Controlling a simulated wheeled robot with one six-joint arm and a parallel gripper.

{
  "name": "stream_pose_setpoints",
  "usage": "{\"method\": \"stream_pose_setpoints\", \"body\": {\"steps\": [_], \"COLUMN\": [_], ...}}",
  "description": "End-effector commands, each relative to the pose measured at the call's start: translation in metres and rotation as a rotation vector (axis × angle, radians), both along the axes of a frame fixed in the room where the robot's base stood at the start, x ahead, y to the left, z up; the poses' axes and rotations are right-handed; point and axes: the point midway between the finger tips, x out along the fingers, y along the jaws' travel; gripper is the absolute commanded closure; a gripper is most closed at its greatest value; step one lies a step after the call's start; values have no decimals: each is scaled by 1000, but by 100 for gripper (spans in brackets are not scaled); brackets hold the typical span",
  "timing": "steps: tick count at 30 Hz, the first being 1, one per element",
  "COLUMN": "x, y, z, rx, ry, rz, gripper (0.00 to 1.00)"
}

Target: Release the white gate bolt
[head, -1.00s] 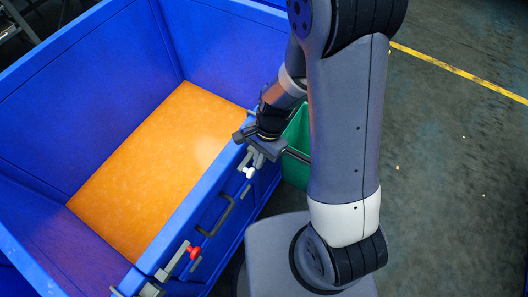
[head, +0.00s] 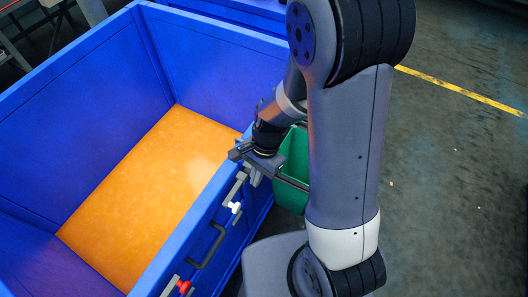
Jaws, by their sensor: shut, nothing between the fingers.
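The white gate bolt (head: 235,207) is a small white knob on grey metal hardware, on the outer face of the blue bin's right wall (head: 170,262), near the top edge. My gripper (head: 247,158) is above the same wall, farther back than the white knob and apart from it in the picture. Its dark fingers are shut with nothing between them. The arm and wrist partly cover the far part of the wall. I cannot tell whether the gripper touches the grey metal strip beside the knob.
A red knob (head: 184,286) and a dark handle (head: 207,246) sit nearer on the same wall. A green bin (head: 293,165) stands right behind my wrist. The blue bin has an orange bottom (head: 150,195). The floor to the right is mostly clear.

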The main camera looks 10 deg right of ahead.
Motion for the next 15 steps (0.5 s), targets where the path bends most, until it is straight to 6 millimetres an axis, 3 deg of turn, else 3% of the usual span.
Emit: {"method": "stream_pose_setpoints", "body": {"steps": [7,15], "x": [11,17], "y": [-11,-18], "z": [46,74], "rx": [1,-1], "ry": [-7,-4], "rz": [0,0], "gripper": [100,100]}}
